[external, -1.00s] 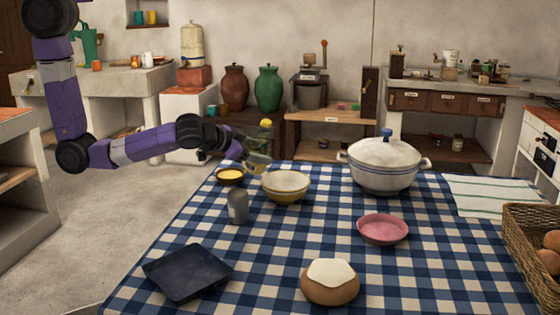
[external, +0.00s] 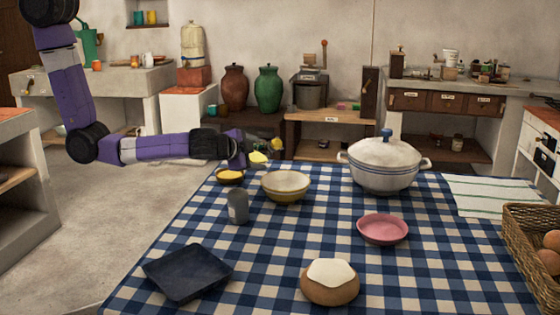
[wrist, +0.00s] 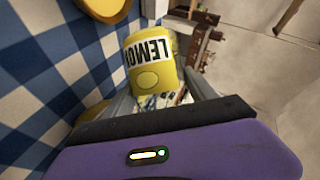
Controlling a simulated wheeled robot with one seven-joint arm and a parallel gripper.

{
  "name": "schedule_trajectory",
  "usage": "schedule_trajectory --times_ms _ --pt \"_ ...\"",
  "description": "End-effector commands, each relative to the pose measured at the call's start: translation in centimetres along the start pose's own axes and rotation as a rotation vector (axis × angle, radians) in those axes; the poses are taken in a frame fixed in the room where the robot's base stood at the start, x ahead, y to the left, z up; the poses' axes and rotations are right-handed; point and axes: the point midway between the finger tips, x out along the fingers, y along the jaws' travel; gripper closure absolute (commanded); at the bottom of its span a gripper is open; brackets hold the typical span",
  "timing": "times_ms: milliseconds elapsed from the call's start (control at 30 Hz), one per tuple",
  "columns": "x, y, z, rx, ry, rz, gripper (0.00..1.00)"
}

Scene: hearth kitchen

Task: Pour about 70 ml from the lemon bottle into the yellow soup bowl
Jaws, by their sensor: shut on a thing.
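The lemon bottle (external: 259,157), yellow with a white LEMON label, is held in my gripper (external: 250,152) above the table's far left edge. It is tilted, its yellow top pointing right. In the wrist view the bottle (wrist: 153,70) sits between the fingers, label showing. The yellow soup bowl (external: 285,188), with a pale inside, stands upright on the cloth, below and right of the bottle. Part of a bowl with a yellow rim (wrist: 112,17) shows at the top of the wrist view. I see no stream of liquid, and the bowl's contents cannot be made out.
A small dish with yellow contents (external: 230,176) stands left of the bowl, under my gripper. A grey shaker (external: 237,208) stands in front. A lidded white pot (external: 384,165) and a pink bowl (external: 382,229) are to the right. A dark tray (external: 188,273) lies at the front left.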

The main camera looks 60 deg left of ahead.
Motion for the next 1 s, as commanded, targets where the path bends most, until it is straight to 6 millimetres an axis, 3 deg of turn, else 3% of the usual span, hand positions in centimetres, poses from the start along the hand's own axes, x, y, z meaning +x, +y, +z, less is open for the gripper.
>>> schedule_trajectory --times_ms 367,667,1000 --pt "0.9 1.3 1.2 0.218 -0.062 -0.091 1.00" --pt "-0.1 0.5 -0.7 0.341 -0.098 -0.143 1.00" --pt "-0.1 0.6 -0.6 0.415 -0.121 -0.173 1.00"
